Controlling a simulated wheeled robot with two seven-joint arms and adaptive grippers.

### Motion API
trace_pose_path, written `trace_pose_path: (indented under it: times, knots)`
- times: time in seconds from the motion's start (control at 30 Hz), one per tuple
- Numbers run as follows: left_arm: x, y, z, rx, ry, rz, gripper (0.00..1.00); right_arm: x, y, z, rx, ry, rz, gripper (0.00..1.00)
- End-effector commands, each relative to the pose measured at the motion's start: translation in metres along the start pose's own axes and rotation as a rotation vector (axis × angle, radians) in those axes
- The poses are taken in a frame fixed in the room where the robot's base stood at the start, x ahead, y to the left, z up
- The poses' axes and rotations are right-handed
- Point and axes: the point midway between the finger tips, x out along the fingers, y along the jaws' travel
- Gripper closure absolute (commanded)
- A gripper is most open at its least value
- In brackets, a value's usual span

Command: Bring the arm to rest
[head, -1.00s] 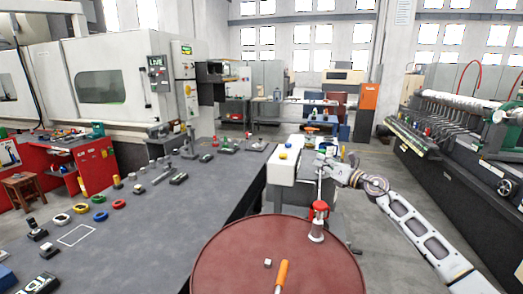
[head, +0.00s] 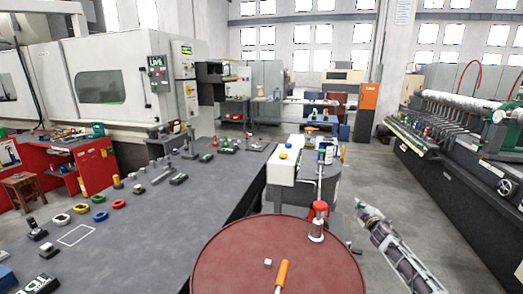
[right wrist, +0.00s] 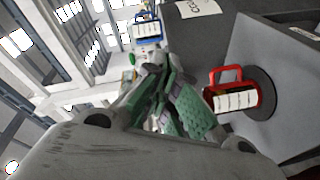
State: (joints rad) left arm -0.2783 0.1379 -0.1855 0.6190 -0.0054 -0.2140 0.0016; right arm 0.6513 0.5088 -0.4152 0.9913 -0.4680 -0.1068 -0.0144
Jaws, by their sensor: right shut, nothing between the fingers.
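My right arm comes in from the lower right in the head view, with its gripper (head: 364,212) over the floor right of the red barrel. The gripper is apart from everything there. In the right wrist view the green-padded fingers (right wrist: 160,85) are shut with nothing between them. My left gripper is not in view.
A dark red barrel top (head: 225,262) holds an orange-handled tool (head: 281,274), a small white cube (head: 267,262) and a red-topped metal piece (head: 318,222). A long grey table (head: 150,240) with small parts lies left. Machinery (head: 455,150) stands right; floor between is open.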

Motion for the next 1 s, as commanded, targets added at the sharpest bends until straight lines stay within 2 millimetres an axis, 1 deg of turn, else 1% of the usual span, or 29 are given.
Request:
trace_pose_path:
  times: [0.03,0.07,0.1,0.17,0.2,0.37,0.4,0.47,0.5,0.67,0.7,0.77,0.8,0.87,0.9,0.97,1.0]
  knots:
    - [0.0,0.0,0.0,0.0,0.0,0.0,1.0,-0.003,-0.02,0.016,0.047,-0.034,-0.025,1.0]
    - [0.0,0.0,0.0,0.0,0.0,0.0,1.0,-0.005,-0.031,0.024,0.073,-0.054,-0.039,1.0]
    - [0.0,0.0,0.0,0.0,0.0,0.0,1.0,-0.008,-0.046,0.035,0.109,-0.081,-0.057,1.0]
    - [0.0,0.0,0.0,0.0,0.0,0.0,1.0,-0.014,-0.068,0.051,0.158,-0.118,-0.083,1.0]
    - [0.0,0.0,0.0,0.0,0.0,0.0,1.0,-0.018,-0.082,0.062,0.187,-0.144,-0.1,1.0]
    - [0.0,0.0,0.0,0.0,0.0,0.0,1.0,-0.04,-0.143,0.099,0.294,-0.24,-0.169,1.0]
    - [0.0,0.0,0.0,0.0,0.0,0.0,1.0,-0.046,-0.158,0.108,0.318,-0.263,-0.185,1.0]
    - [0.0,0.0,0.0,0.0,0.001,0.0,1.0,-0.057,-0.18,0.12,0.354,-0.298,-0.209,1.0]
    - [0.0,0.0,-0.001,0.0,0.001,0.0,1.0,-0.064,-0.196,0.127,0.376,-0.318,-0.226,1.0]
    - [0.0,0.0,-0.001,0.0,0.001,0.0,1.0,-0.097,-0.256,0.155,0.458,-0.402,-0.287,1.0]
    - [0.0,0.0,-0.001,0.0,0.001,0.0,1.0,-0.107,-0.271,0.162,0.478,-0.422,-0.303,1.0]
    - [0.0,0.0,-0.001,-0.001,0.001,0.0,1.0,-0.121,-0.292,0.171,0.503,-0.45,-0.324,1.0]
    - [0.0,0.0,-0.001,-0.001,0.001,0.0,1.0,-0.132,-0.307,0.177,0.521,-0.47,-0.339,1.0]
    - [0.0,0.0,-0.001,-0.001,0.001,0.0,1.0,-0.147,-0.329,0.184,0.544,-0.497,-0.36,1.0]
    - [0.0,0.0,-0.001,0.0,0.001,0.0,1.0,-0.158,-0.343,0.19,0.559,-0.516,-0.374,1.0]
    - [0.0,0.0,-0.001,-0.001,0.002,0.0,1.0,-0.175,-0.363,0.197,0.578,-0.544,-0.394,1.0]
    - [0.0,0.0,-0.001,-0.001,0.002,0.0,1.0,-0.186,-0.377,0.201,0.59,-0.561,-0.408,1.0]
